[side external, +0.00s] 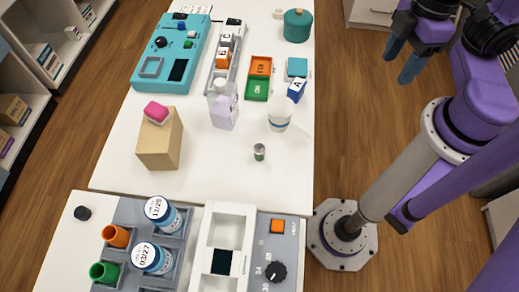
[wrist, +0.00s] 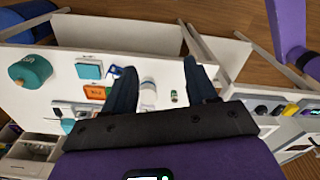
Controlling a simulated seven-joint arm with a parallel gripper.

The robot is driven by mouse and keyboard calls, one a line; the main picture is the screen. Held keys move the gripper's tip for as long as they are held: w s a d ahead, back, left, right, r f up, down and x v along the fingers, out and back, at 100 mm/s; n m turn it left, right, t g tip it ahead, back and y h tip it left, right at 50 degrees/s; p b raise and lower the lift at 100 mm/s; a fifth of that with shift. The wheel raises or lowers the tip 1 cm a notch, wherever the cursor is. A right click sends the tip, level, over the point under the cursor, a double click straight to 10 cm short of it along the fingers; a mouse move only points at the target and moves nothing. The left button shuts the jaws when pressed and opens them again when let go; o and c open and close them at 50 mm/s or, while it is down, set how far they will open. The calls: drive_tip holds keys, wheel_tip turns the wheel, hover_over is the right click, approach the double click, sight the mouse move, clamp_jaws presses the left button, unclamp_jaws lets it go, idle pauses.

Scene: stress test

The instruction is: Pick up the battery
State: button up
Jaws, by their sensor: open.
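The battery (side external: 259,152) is a small grey cylinder with a green part, standing on the white table near its right side, in front of a white cup (side external: 280,115). It also shows in the wrist view (wrist: 174,97), between the two fingers in the picture. My gripper (side external: 402,60) is open and empty, high up and off to the right of the table, well apart from the battery. Its dark blue fingers are spread wide in the wrist view (wrist: 163,85).
A cardboard-coloured box (side external: 160,145) with a pink block (side external: 156,112), a pale bottle (side external: 224,108), orange and green trays (side external: 258,88) and a teal canister (side external: 297,26) share the table. A grey panel with a dial (side external: 275,271) stands in front. The tabletop around the battery is clear.

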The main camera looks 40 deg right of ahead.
sight(261, 148)
drive_tip(key=a+f+m+t+y, duration=0.1)
drive_tip(key=a+f+m, duration=0.1)
drive_tip(key=a+f, duration=0.3)
drive_tip(key=a+f+m+t+y, duration=0.1)
drive_tip(key=a+f+m, duration=0.1)
drive_tip(key=a+f, duration=0.4)
drive_tip(key=w+a+f+m+t+y, duration=0.1)
drive_tip(key=a+f+m+y, duration=0.1)
drive_tip(key=a+f, duration=0.4)
drive_tip(key=shift+a+f, duration=0.1)
drive_tip(key=shift+a, duration=1.25)
drive_tip(key=w+t, duration=0.1)
drive_tip(key=w+f+t, duration=0.2)
drive_tip(key=t, duration=0.1)
drive_tip(key=shift+a+f+m+y, duration=0.25)
drive_tip(key=shift+a+m+y, duration=0.05)
drive_tip(key=shift+y, duration=0.1)
drive_tip(key=shift+w+r+t+y, duration=0.15)
drive_tip(key=shift+w+t+y, duration=0.35)
drive_tip(key=shift+w+t, duration=0.45)
drive_tip(key=shift+a+r+n+t+y, duration=0.15)
drive_tip(key=shift+r+n+t+y, duration=0.2)
drive_tip(key=shift+t, duration=0.3)
drive_tip(key=shift+w+a+f, duration=0.1)
drive_tip(key=shift+w, duration=0.15)
drive_tip(key=shift+x, duration=3.55)
